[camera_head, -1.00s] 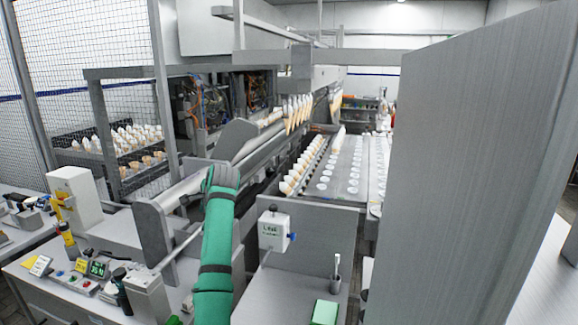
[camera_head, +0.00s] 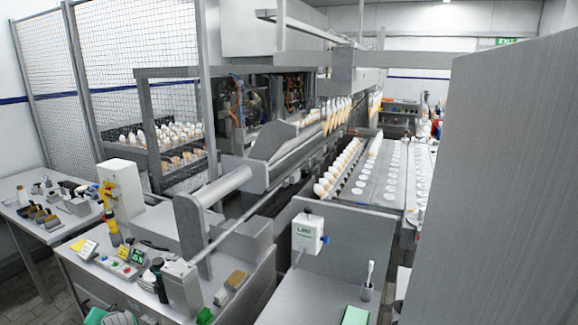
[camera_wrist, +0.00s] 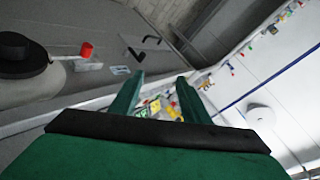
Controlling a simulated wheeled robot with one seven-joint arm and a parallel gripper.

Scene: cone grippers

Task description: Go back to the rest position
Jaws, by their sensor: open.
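My gripper (camera_wrist: 160,80) shows in the wrist view as two green fingers, spread apart with nothing between them. Beyond them are a grey surface and a row of small coloured items, blurred and tilted. In the head view only a bit of green and grey shows at the bottom left edge, likely part of my arm; the gripper itself is not seen there. The cones (camera_head: 337,112) hang in a row at the machine, and more cones (camera_head: 340,168) lie in a row along the conveyor.
A bench with a control box (camera_head: 121,263) and small tools is at lower left. A white switch box (camera_head: 308,232) is on a grey panel at centre. A large grey panel (camera_head: 490,200) blocks the right. A mesh fence (camera_head: 130,60) stands at left.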

